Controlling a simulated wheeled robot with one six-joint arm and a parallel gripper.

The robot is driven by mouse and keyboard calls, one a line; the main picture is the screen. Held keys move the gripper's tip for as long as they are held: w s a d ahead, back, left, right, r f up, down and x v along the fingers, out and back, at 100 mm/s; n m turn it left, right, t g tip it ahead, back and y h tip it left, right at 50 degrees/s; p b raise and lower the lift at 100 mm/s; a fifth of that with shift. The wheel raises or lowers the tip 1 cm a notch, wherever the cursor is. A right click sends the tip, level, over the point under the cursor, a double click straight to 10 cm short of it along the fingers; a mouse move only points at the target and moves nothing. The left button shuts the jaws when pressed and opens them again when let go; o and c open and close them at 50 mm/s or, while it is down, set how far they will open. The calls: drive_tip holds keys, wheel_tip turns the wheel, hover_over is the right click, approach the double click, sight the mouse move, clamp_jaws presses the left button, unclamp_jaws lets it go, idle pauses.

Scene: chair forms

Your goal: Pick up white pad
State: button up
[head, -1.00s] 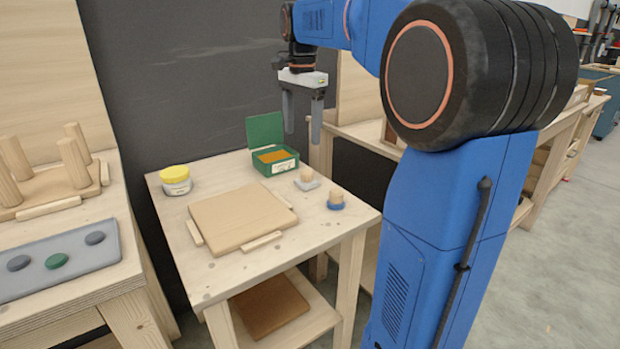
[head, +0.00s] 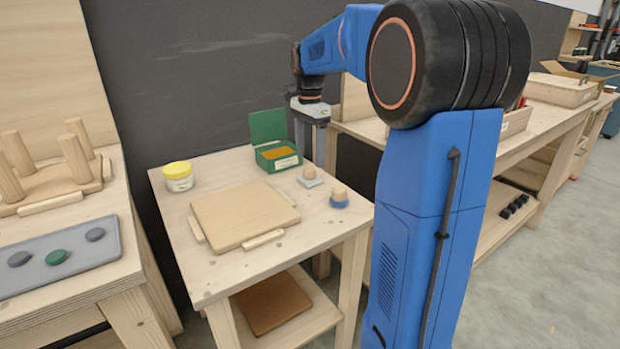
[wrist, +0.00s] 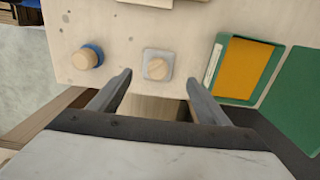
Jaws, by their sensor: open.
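The white pad (head: 313,182) is a small pale square with a round wooden knob (head: 309,172) on top. It lies on the right part of the small wooden table (head: 180,232). In the wrist view the white pad (wrist: 148,73) shows just beyond and between my fingertips, with its wooden knob (wrist: 157,68) facing the camera. My gripper (head: 309,154) is open, empty and pointing down, above the table's back right area. My gripper also shows in the wrist view (wrist: 160,78), with nothing between its fingers.
A blue round pad with a knob (head: 339,200) sits nearer the front. The open green box (head: 278,163) is close behind the white pad. A yellow-lidded jar (head: 179,178) and a wooden board (head: 245,214) are to the left. A workbench (head: 520,125) stands at right.

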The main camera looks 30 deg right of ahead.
sight(310, 167)
drive_tip(key=shift+s+a+f, duration=0.1)
drive_tip(key=shift+s+f, duration=0.05)
drive_tip(key=shift+f, duration=1.55)
drive_tip(key=shift+s+a+f, duration=0.1)
drive_tip(key=shift+f, duration=1.6)
drive_tip(key=c, duration=1.1)
